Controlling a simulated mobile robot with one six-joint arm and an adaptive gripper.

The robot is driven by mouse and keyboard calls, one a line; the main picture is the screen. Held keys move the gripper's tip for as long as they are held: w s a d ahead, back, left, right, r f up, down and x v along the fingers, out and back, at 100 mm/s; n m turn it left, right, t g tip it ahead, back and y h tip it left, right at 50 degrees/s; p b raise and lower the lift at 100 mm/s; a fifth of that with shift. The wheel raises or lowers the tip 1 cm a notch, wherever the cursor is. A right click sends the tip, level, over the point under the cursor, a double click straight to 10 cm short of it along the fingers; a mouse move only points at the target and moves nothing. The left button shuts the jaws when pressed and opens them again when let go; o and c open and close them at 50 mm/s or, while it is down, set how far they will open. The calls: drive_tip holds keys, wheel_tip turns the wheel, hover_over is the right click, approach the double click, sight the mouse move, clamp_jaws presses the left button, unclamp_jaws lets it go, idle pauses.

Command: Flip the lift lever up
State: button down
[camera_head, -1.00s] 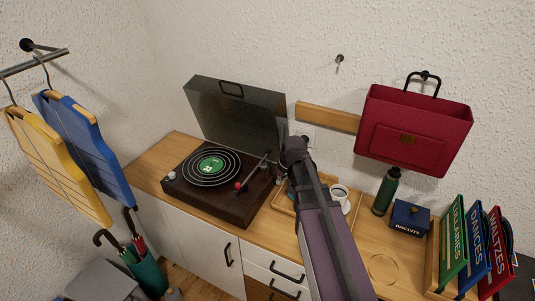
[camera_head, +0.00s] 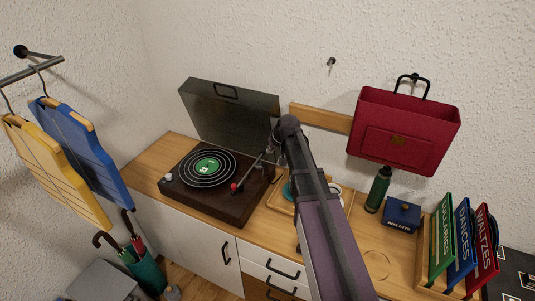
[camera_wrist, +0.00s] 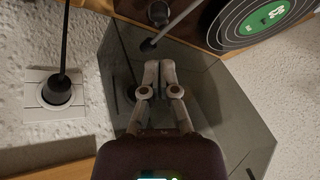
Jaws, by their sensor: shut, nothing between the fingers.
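The dark brown record player (camera_head: 215,210) stands on the wooden counter with its smoky lid (camera_head: 232,115) raised and a black record with a green label (camera_head: 208,167) on it. The tonearm (camera_head: 250,172) lies right of the record, with a red part (camera_head: 234,187) at its front end. I cannot clearly tell the lift lever from the tonearm parts. In the wrist view, a grey rod with a black end (camera_wrist: 148,45) lies just beyond the fingertips. My gripper (camera_wrist: 158,64) is shut and empty, near the deck's back right and in front of the lid; contact is unclear.
A black plug (camera_wrist: 56,90) with an upright cord sits in a wall socket beside the lid. My arm partly hides a tray (camera_head: 280,202) on the counter. A green bottle (camera_head: 378,190) and a blue biscuit box (camera_head: 402,216) stand further right.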

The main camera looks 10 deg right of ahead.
drive_tip(key=shift+b+x, duration=4.05)
drive_tip(key=shift+x, duration=0.8)
